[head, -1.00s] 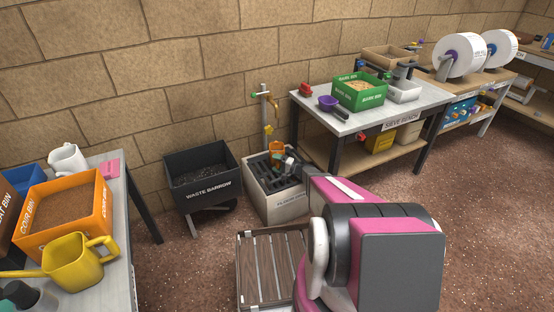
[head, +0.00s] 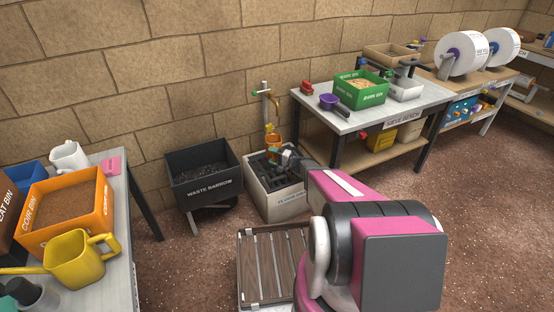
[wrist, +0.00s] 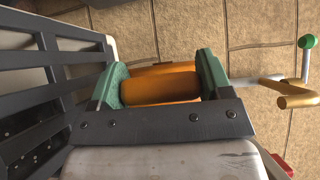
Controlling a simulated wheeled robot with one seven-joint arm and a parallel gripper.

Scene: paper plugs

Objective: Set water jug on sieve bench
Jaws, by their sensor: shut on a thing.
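The water jug (head: 273,141) looks orange and small in the head view, above the floor sink (head: 277,207) and close to the tap. My gripper (head: 281,151) is shut on it. In the wrist view my gripper's green pads (wrist: 160,84) press on both sides of an orange rounded part of the jug (wrist: 160,88); the rest of the jug is mostly hidden. The sieve bench (head: 420,107) stands to the right, its grey top higher than the sink. Whether the jug holds water cannot be seen.
A tap on a standpipe (head: 265,110) rises behind the sink. The sieve bench carries a red item (head: 306,88), a purple scoop (head: 328,101), a green bark bin (head: 360,94) and a scale; its front right top is clear. A waste barrow (head: 205,185) stands left.

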